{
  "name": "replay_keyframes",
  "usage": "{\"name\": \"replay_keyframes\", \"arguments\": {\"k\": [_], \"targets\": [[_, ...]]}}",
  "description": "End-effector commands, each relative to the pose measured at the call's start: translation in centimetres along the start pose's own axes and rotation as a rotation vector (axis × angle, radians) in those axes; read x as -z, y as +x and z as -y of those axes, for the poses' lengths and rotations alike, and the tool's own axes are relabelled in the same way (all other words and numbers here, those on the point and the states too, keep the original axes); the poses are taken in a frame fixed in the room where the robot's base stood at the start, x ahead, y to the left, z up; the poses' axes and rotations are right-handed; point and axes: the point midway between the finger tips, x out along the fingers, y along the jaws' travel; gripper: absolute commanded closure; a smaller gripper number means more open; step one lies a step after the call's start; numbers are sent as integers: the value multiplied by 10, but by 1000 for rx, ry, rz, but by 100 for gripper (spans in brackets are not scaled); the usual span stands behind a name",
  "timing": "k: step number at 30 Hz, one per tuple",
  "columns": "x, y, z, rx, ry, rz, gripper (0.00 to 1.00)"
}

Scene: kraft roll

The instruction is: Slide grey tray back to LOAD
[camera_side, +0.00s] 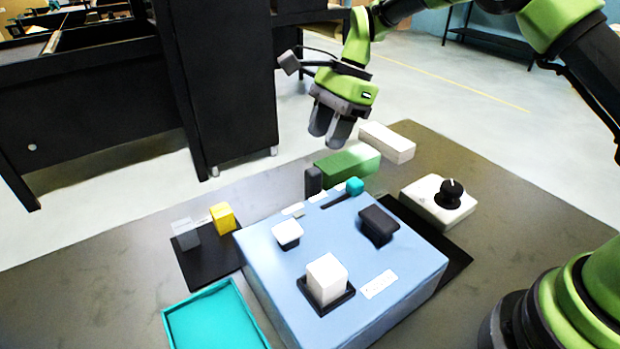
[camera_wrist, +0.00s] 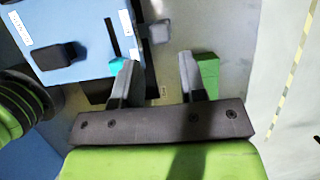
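My gripper (camera_side: 331,138) hangs above the back edge of the light blue box (camera_side: 262,250); in the wrist view its two fingers (camera_wrist: 159,72) stand apart with nothing between them. No plainly grey tray stands out, and I cannot read the word LOAD. A dark plate (camera_side: 212,263) emerges at the box's left, carrying a grey block (camera_side: 186,234) and a yellow block (camera_side: 222,217). A teal knob (camera_side: 354,186) sits at the end of a dark slot on the box; it also shows in the wrist view (camera_wrist: 117,66). A dark grey block (camera_side: 313,181) stands by the box's back edge.
The box top carries a white block (camera_side: 327,277), a white cap (camera_side: 287,233) and a dark block (camera_side: 379,224). A green block (camera_side: 345,165) and white block (camera_side: 388,143) lie behind. A knobbed white box (camera_side: 421,205) is right; a teal tray (camera_side: 175,330) is front left.

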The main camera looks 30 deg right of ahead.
Motion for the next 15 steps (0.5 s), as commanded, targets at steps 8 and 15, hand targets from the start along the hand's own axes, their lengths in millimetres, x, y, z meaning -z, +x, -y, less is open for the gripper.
{"name": "replay_keyframes", "arguments": {"k": [8,15], "targets": [[0,46,-1,-5,-2,-1,62],[0,83,-1,-2,-4,0,62]]}}
